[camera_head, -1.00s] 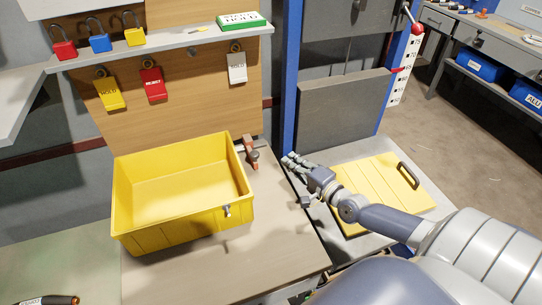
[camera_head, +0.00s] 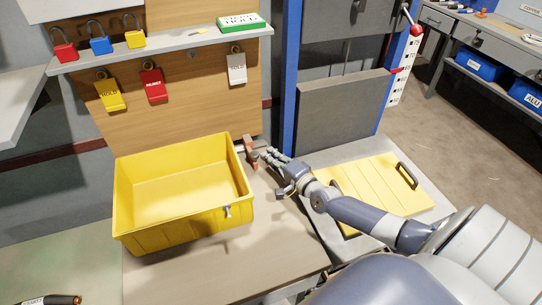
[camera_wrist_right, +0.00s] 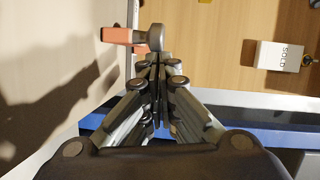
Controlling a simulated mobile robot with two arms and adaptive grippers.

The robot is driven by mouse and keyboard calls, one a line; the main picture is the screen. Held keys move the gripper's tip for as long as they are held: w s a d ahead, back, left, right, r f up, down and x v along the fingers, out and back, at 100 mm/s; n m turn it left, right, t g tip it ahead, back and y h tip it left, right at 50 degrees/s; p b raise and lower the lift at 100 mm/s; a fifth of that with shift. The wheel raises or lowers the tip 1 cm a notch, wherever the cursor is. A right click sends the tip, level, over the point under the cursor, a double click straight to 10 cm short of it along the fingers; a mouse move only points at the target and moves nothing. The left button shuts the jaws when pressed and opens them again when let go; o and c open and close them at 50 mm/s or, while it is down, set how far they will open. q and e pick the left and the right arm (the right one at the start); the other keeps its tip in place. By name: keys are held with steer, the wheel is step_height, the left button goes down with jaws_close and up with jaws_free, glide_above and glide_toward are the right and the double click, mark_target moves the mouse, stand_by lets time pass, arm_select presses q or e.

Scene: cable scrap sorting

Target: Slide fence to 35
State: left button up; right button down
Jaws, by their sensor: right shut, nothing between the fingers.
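The fence (camera_head: 249,147) is a small orange-red block with a grey round knob, on the bench beside the right wall of the yellow bin. In the right wrist view the orange fence (camera_wrist_right: 116,35) lies left of its grey knob (camera_wrist_right: 156,37), across a pale rail (camera_wrist_right: 132,14). My right gripper (camera_head: 266,155) is shut and empty, just right of the fence. In the wrist view its closed fingertips (camera_wrist_right: 158,58) are at the knob's near side; I cannot tell if they touch. No scale marks are readable at the fence. My left gripper is not in view.
A yellow bin (camera_head: 135,238) stands left of the fence. A blue post (camera_head: 289,75) rises behind.

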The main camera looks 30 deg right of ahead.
steer(key=a+p, duration=0.2)
steer(key=a, duration=0.1)
steer(key=shift+w+a+r, duration=0.15)
steer(key=shift+w+a, duration=0.15)
steer(key=shift+w, duration=0.1)
steer(key=shift+w+a, duration=0.2)
steer(key=shift+a, duration=0.45)
steer(key=shift+d, duration=0.1)
